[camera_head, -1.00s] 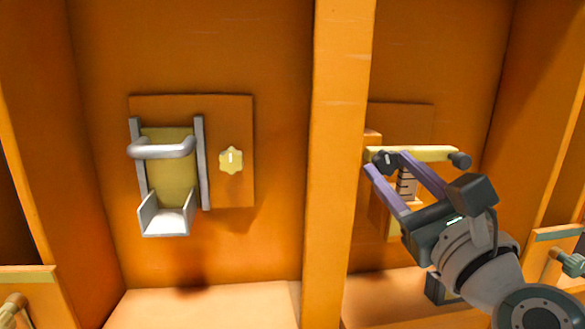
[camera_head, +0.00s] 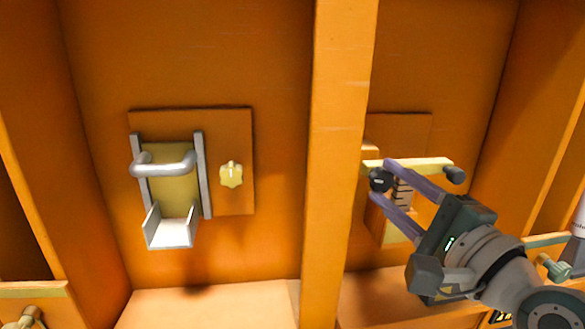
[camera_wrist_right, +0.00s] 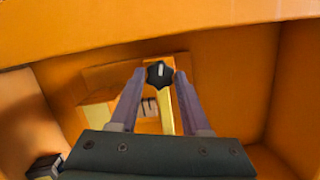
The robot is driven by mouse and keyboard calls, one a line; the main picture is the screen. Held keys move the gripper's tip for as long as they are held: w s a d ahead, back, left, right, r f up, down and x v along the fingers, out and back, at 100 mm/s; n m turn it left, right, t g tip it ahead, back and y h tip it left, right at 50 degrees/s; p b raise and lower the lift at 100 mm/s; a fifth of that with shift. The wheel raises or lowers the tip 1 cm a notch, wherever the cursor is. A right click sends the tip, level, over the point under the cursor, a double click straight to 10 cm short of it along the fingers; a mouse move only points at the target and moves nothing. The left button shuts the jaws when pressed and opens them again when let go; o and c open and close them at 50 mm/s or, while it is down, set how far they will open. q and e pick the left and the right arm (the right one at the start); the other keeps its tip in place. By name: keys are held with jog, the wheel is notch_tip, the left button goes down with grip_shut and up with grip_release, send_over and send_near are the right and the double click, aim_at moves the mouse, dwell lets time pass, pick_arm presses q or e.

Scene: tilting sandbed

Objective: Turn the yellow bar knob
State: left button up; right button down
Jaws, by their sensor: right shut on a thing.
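A yellow bar (camera_head: 425,163) runs across the right-hand panel in the head view. It has a dark knob (camera_head: 380,180) near its left end and another dark knob (camera_head: 455,175) at its right end. My right gripper (camera_head: 382,181) is shut on the left dark knob, one finger on each side. In the right wrist view this knob (camera_wrist_right: 160,71) is lobed, with a white mark, and sits between the fingertips; a yellow strip (camera_wrist_right: 164,112) shows below it. The fingers hide part of the bar. My left gripper is not in view.
An orange post (camera_head: 341,150) stands just left of the gripped knob. Left of it, a panel (camera_head: 190,118) carries a grey handle (camera_head: 165,165), a small tray (camera_head: 172,232) and a yellow star-shaped knob (camera_head: 231,174). A ribbed part (camera_head: 402,193) lies close behind my right fingers.

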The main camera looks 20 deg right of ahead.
jog(key=n+p, duration=0.2)
jog(key=n+g+p, duration=0.1)
jog(key=n+p, duration=0.2)
jog(key=r+n+p, duration=0.1)
jog(key=n+p, duration=0.1)
jog(key=shift+n+g, duration=0.4)
jog(key=n+h+p, duration=0.1)
jog(key=n+p, duration=0.1)
jog(key=p, duration=0.1)
jog(key=shift+a+n+g, duration=0.1)
jog(key=shift+n+g, duration=0.2)
jog(key=shift+n, duration=0.1)
jog(key=shift+f+n+g+h+p, duration=0.15)
jog(key=shift+n+g+h+p, duration=0.25)
jog(key=shift+n+p, duration=0.9)
jog(key=shift+n, duration=0.3)
jog(key=shift+c, duration=1.9)
grip_release()
jog(key=shift+s, duration=0.1)
jog(key=s+a, duration=0.1)
jog(key=s, duration=0.8)
jog(key=shift+s+a+b, duration=0.25)
jog(key=shift+s+b, duration=0.05)
jog(key=shift+s, duration=0.05)
